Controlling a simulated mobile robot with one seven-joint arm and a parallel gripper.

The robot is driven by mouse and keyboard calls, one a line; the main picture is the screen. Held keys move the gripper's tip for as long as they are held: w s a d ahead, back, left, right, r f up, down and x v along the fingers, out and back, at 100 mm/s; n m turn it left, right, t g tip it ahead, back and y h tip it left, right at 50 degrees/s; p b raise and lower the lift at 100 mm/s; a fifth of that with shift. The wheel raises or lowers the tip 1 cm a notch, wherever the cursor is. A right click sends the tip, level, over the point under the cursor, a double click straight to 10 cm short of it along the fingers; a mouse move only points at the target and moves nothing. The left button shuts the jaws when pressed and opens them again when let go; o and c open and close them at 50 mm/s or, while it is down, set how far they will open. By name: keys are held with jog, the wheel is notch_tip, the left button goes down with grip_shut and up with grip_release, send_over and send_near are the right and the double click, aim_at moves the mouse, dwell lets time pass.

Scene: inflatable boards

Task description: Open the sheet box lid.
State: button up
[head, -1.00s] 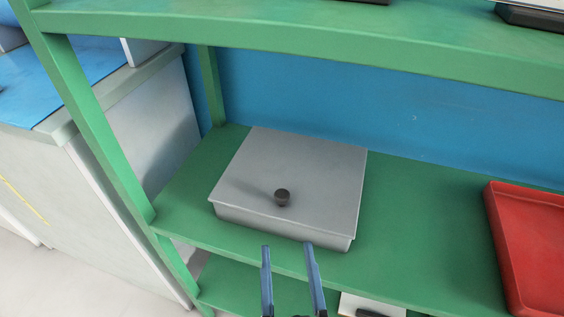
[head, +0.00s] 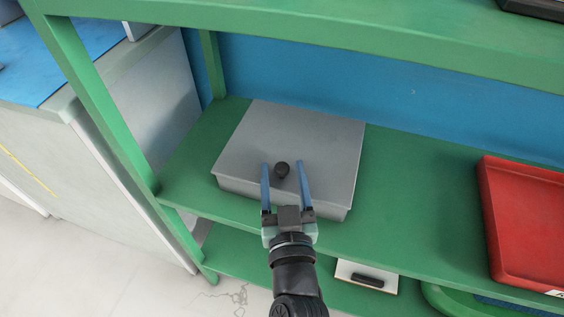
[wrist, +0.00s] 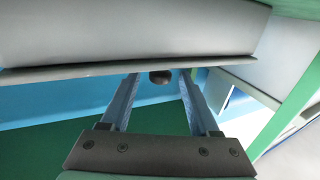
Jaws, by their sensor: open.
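The grey sheet box (head: 235,187) sits on the green shelf with its flat lid (head: 325,135) lying closed on top. A small dark round knob (head: 282,170) stands on the lid near its front edge. My gripper (head: 284,164) is open, with one blue finger on each side of the knob in the head view. The wrist view shows the knob (wrist: 160,77) between the fingertips, apart from both, with the lid's edge (wrist: 100,70) just above it in the picture. How deep the fingers reach around the knob is hard to tell.
The green shelf (head: 410,200) is bare between the box and a red tray (head: 525,230) at right. A green upper board (head: 300,45) hangs over the box, and a green post (head: 95,110) stands at left. A white item with a black handle (head: 366,276) lies on the lower shelf.

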jog(key=shift+w+a, duration=0.1)
jog(key=shift+w, duration=0.85)
grip_shut()
dwell(0.8)
